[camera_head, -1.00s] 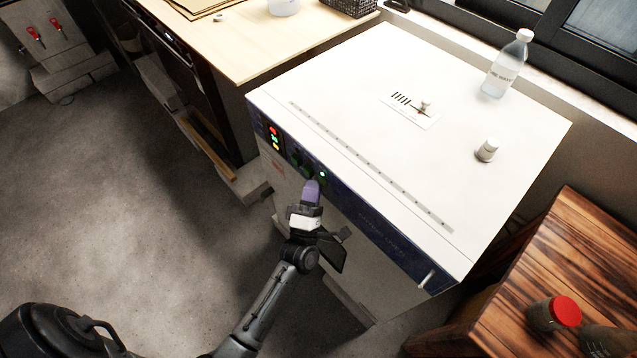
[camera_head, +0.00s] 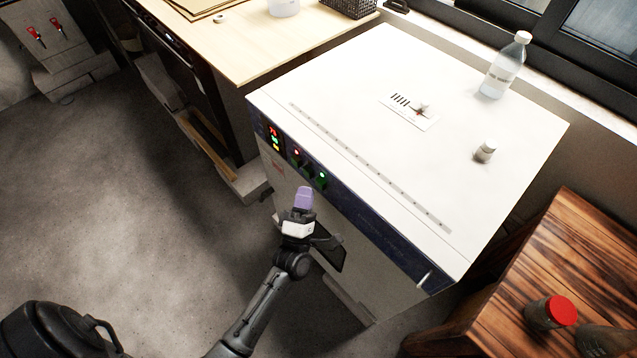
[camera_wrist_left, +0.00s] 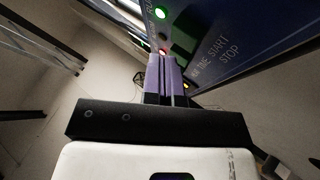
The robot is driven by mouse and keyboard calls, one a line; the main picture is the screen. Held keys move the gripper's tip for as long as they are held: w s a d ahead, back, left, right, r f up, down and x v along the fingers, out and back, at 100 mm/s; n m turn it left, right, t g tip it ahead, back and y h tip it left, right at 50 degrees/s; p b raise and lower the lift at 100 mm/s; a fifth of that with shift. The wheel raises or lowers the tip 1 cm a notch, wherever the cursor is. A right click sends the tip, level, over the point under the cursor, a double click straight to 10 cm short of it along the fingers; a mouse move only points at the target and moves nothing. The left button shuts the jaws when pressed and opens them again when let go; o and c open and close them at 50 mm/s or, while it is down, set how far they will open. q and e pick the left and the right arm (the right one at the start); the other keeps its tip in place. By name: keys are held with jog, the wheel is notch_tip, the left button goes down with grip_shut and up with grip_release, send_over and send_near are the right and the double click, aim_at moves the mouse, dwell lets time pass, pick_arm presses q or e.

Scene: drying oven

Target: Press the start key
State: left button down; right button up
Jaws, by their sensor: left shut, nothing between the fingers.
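The drying oven (camera_head: 420,80) has a blue front panel (camera_head: 365,222) with a lit display (camera_head: 273,138), a red light (camera_head: 297,152) and a green light (camera_head: 322,174). Dark green keys (camera_head: 308,168) sit beside these lights; I cannot tell which is the start key. In the left wrist view, panel lettering (camera_wrist_left: 215,55) reads START and STOP, near a green light (camera_wrist_left: 160,12) and a red light (camera_wrist_left: 163,51). My left gripper (camera_head: 304,190) is shut and empty, its purple fingertips just in front of and below the keys, apparently apart from them. The fingers also show in the left wrist view (camera_wrist_left: 167,75). My right gripper is out of view.
Open floor lies left.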

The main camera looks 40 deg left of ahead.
pick_arm(q)
jog(key=shift+s, duration=0.1)
jog(key=shift+s+a+p, duration=0.25)
jog(key=shift+s+p, duration=0.2)
jog(key=shift+s, duration=0.75)
jog(key=shift+s+a+p, duration=0.25)
jog(key=shift+s+p, duration=0.15)
jog(key=shift+s, duration=0.75)
